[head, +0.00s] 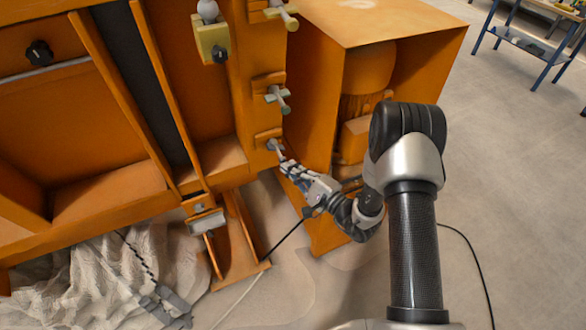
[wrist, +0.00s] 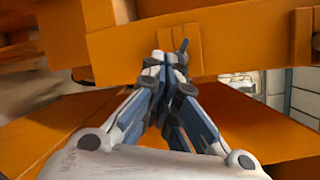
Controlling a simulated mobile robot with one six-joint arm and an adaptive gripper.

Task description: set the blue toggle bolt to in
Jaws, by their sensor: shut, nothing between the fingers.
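A small blue-grey toggle bolt (head: 272,144) sits on the lowest orange bracket of the orange frame's right-hand post in the head view. My gripper (head: 283,160) is at this bolt, reaching in from the lower right. In the wrist view my gripper (wrist: 161,62) is shut and empty, with its fingertips in front of the bracket (wrist: 175,62). A short dark blue-grey piece of the bolt (wrist: 184,45) shows just beyond the fingertips. The fingers hide most of the bolt, so I cannot tell its setting or whether they touch it.
A grey-green bolt (head: 279,97) and a yellowish bolt (head: 283,15) stand higher on the same post. An orange cabinet (head: 390,22) stands close to the right of my gripper. A cable lies on the floor below. Open floor (head: 520,180) lies at the right.

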